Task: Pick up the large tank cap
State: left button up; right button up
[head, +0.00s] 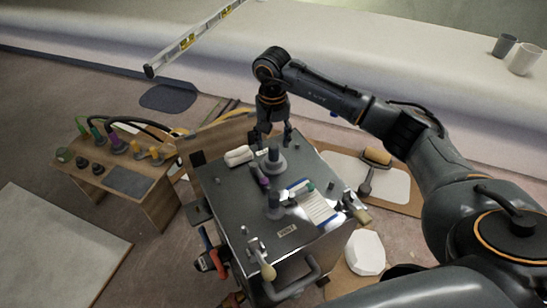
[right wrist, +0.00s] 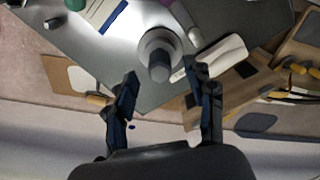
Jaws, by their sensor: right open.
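The large tank cap (head: 274,161) is a grey round cap with a raised knob, on the metal tank top (head: 226,190) near its back edge. It also shows in the right wrist view (right wrist: 159,56), just past the fingertips and between their lines. My right gripper (head: 274,139) is open and points down behind the cap. In the right wrist view its two fingers (right wrist: 161,80) are spread and nothing is held. I cannot tell exactly how high the fingertips are over the tank top. A smaller grey cap (head: 273,204) stands nearer the front. My left gripper is not in view.
A wooden stand with hoses (head: 150,185) is left.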

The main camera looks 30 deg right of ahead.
aim_at(274, 147)
jog(key=f, duration=0.4)
jog(key=shift+d+f, duration=0.2)
jog(key=shift+f, duration=0.4)
grip_shut()
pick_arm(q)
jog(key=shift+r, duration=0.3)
pick_arm(e)
jog(key=shift+r, duration=0.1)
jog(key=shift+r, duration=0.45)
notch_tip(274, 147, up, 2)
jog(key=shift+w+r, duration=0.1)
jog(key=shift+r, duration=0.15)
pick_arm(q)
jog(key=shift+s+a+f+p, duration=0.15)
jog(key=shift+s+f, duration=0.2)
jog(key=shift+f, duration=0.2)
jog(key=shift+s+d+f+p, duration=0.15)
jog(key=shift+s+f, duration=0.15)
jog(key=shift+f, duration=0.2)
pick_arm(e)
jog(key=s+a+r, duration=0.8)
jog(key=a+r, duration=0.1)
jog(key=a, duration=0.2)
jog(key=shift+a+r, duration=0.2)
jog(key=shift+a, duration=0.05)
